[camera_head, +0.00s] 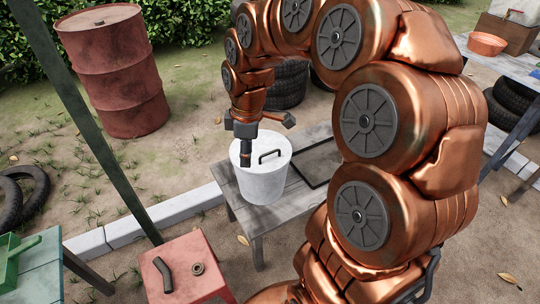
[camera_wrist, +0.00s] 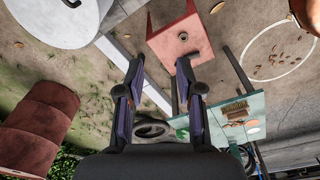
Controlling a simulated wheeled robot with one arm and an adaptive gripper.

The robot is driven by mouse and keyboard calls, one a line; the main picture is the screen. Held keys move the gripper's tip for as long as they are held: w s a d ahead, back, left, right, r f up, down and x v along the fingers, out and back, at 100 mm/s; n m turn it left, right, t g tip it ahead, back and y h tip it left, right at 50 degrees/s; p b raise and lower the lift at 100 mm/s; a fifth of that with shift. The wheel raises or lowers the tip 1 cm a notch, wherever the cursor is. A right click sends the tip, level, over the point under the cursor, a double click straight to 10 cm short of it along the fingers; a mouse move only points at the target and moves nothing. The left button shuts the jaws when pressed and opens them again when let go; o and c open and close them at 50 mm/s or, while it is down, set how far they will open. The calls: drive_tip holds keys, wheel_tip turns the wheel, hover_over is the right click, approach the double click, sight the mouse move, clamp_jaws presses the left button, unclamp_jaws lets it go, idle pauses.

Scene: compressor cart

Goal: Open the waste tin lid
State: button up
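The waste tin (camera_head: 262,184) is a pale grey-white cylinder standing upright on a weathered wooden bench. Its lid (camera_head: 272,166) lies flat on top, closed, with a black bar handle (camera_head: 270,155). My gripper (camera_head: 246,157) shows in the head view in front of the tin's left rim; I cannot tell whether it touches. In the wrist view my gripper (camera_wrist: 160,66) has its two fingers apart with nothing between them. There the tin (camera_wrist: 40,28) shows at the top left, off to the side of the fingers, partly cut off by the frame edge.
A red stool (camera_head: 190,250) with a dark hose piece (camera_head: 163,273) and a ring (camera_head: 198,268) stands at the front. A dark panel (camera_head: 318,165) lies on the bench (camera_head: 262,217). A red drum (camera_head: 118,75), tyres (camera_head: 287,85) and a green table (camera_head: 38,275) stand around.

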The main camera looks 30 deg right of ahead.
drive_tip(key=w+d+f+n+b, duration=0.3)
drive_tip(key=w+d+f, duration=0.3)
drive_tip(key=w+d, duration=0.2)
drive_tip(key=n+t, duration=0.1)
drive_tip(key=n, duration=0.2)
hover_over(270, 161)
drive_tip(key=shift+h, duration=0.4)
drive_tip(key=shift+f+b, duration=0.3)
drive_tip(key=shift+f, duration=5.9)
clamp_jaws()
